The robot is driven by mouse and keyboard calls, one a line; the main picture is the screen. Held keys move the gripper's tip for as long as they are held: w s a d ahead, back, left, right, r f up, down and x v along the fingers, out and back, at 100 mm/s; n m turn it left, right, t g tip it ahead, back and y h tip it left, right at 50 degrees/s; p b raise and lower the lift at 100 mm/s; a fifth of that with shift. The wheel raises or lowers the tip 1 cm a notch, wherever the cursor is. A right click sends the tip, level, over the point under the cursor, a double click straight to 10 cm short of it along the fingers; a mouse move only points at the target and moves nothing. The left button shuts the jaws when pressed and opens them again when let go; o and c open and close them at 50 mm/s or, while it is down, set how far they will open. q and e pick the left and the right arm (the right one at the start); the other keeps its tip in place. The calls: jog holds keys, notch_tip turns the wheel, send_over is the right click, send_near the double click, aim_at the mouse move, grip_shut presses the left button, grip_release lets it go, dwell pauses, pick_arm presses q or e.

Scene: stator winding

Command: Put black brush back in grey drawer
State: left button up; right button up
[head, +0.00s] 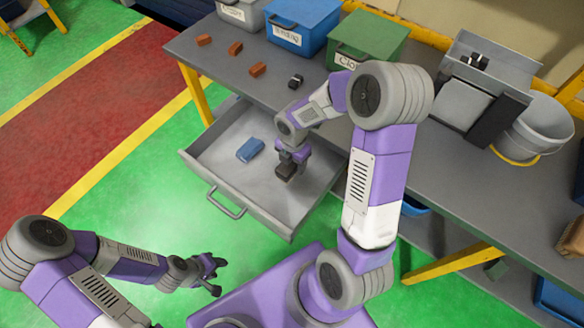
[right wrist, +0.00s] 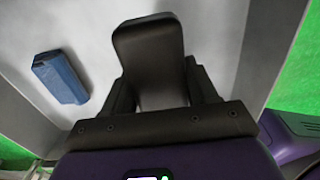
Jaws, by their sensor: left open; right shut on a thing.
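The grey drawer (head: 225,158) is pulled open below the table, with its handle towards me. My right gripper (head: 290,162) is inside the drawer's outline, shut on the black brush (head: 286,172). In the right wrist view the brush (right wrist: 150,50) shows as a dark rounded block between the fingers (right wrist: 155,95), over the drawer's pale floor (right wrist: 95,35). I cannot tell whether the brush touches the floor. My left gripper (head: 212,274) is open and empty, low in front of the drawer and over the green floor.
A blue block (head: 250,150) lies in the drawer, left of the brush; it also shows in the right wrist view (right wrist: 60,77). On the table (head: 225,70) are several orange blocks (head: 235,48), a black item (head: 296,81), labelled bins (head: 368,38) and a grey bucket (head: 533,128).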

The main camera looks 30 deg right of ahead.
jog(key=shift+f+b, duration=0.6)
jog(key=shift+f, duration=1.15)
jog(key=shift+f, duration=0.1)
jog(key=o, duration=1)
notch_tip(320, 180, up, 12)
jog(key=p, duration=0.4)
jog(key=shift+s, duration=0.1)
